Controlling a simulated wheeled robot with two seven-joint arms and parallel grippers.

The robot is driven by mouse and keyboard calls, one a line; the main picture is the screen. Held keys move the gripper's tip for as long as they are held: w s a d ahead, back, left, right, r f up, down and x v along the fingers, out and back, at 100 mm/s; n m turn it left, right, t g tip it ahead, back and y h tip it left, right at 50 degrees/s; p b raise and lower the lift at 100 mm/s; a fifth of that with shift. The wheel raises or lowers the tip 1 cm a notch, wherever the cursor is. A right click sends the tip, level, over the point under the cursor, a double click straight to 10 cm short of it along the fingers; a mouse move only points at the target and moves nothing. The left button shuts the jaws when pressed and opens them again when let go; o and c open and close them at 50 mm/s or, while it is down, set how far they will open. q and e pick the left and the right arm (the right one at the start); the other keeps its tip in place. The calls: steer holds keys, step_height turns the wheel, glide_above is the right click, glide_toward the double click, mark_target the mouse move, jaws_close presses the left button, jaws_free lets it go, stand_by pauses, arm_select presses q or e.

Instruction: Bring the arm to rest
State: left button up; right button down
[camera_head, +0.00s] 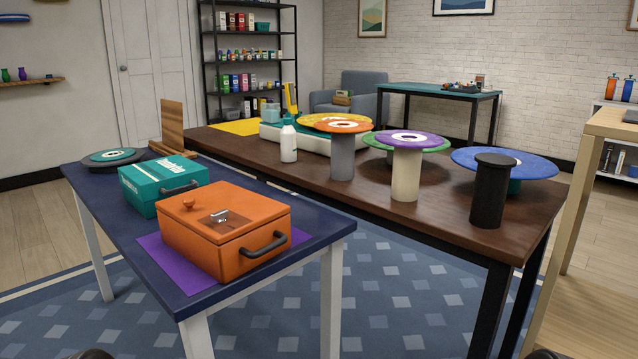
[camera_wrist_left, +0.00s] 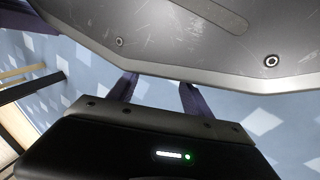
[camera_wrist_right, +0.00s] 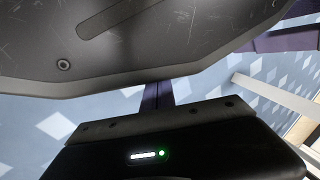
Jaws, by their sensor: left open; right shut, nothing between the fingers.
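My left gripper (camera_wrist_left: 158,92) shows in the left wrist view with its two dark fingers apart and nothing between them. My right gripper (camera_wrist_right: 157,95) shows in the right wrist view with its fingers together and empty. Both hang over the blue patterned rug (camera_wrist_left: 265,122), which also shows in the right wrist view (camera_wrist_right: 215,88). A grey panel fills the top of each wrist view and hides part of the fingers. Neither gripper can be made out in the head view; only small dark shapes show at its bottom edge.
A navy table (camera_head: 318,228) bears an orange box (camera_head: 215,255) on a purple mat (camera_head: 165,262), a teal box (camera_head: 140,192) and a dark disc (camera_head: 95,162). Behind it, a brown table (camera_head: 440,228) holds a white bottle (camera_head: 288,143) and several round-topped stands. A pale wooden unit (camera_head: 608,125) stands at right.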

arm_select(q)
steer(key=s+d+r+p, duration=0.1)
steer(key=r+p, duration=1.6)
steer(key=r, duration=0.1)
steer(key=s+r+p, duration=0.2)
steer(key=r+p, duration=1.5)
steer(key=r, duration=0.1)
steer(key=shift+d+r+m+g+h, duration=0.3)
steer(key=shift+d+r+g, duration=0.1)
arm_select(e)
step_height(320, 180, up, 37)
steer(key=s+a, duration=0.1)
steer(key=s, duration=0.1)
steer(key=shift+s+a+n+g, duration=0.3)
steer(key=shift+s+a, duration=0.05)
steer(key=shift+a, duration=0.05)
arm_select(q)
steer(key=shift+s, duration=0.1)
